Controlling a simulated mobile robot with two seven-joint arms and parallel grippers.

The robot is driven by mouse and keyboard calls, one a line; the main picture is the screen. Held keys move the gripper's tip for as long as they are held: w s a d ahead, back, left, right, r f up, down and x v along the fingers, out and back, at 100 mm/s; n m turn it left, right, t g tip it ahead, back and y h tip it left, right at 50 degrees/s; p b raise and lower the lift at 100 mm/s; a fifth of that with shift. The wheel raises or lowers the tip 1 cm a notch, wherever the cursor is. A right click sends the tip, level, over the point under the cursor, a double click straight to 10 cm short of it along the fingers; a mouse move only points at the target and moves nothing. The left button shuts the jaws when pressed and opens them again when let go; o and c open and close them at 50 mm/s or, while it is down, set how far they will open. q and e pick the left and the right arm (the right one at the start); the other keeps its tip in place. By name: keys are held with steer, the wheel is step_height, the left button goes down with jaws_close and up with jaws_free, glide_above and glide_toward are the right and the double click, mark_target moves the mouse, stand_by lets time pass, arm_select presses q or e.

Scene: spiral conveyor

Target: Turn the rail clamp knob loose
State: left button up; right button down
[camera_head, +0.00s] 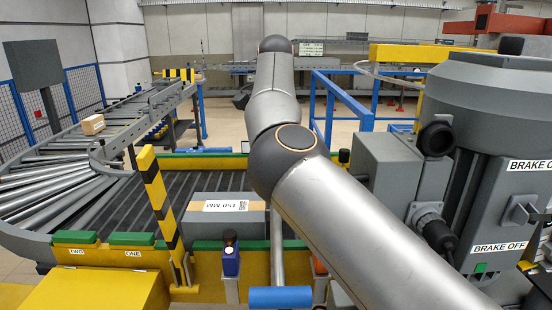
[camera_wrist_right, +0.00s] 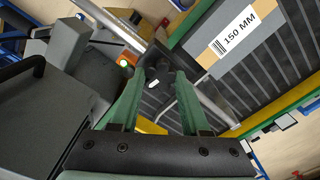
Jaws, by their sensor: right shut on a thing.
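In the right wrist view, my right gripper (camera_wrist_right: 160,76) has two green fingers, one on each side of a dark knob (camera_wrist_right: 155,72). It is shut on this knob, which I take to be the rail clamp knob. A silver rail (camera_wrist_right: 215,107) runs close by the knob. The knob's lower part and its exact turn are hard to make out. In the head view my right arm crosses the middle of the picture, and its gripper is hidden. My left gripper is in neither view.
A grey carton labelled 150 MM (camera_head: 226,221) lies on the roller conveyor (camera_head: 110,212), near the knob. A yellow-black striped post (camera_head: 160,205) stands left of it. A large grey motor housing (camera_head: 490,130) fills the right side. A small carton (camera_head: 92,125) sits on the curved conveyor.

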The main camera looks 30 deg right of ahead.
steer(key=shift+r, duration=0.1)
steer(key=shift+c, duration=1.9)
jaws_free()
step_height(320, 180, up, 12)
steer(key=p, duration=0.6)
steer(key=shift+r, duration=0.25)
steer(key=shift+f, duration=0.1)
